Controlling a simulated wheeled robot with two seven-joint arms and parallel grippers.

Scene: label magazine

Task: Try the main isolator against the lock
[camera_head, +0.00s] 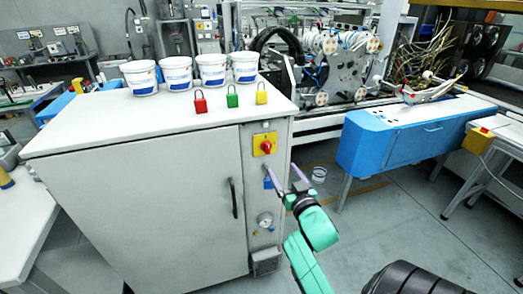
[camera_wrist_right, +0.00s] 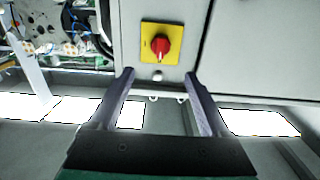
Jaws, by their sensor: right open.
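The main isolator is a red rotary knob (camera_head: 265,147) on a yellow plate on the grey cabinet's narrow front panel. It also shows in the right wrist view (camera_wrist_right: 160,45). I see no lock on the knob. Red (camera_head: 200,102), green (camera_head: 232,96) and yellow (camera_head: 261,94) padlocks stand on the cabinet top near its front edge. My right gripper (camera_head: 281,170) is open and empty, below and to the right of the isolator in the head view. In the wrist view its fingers point toward the panel, apart from the knob. My left gripper is not in view.
Several white tubs (camera_head: 178,74) stand behind the padlocks on the cabinet (camera_head: 140,180). A door handle (camera_head: 233,198) projects left of the panel. A blue-fronted bench (camera_head: 392,145) stands right, with open floor between. A small white pot (camera_head: 319,174) is on the floor.

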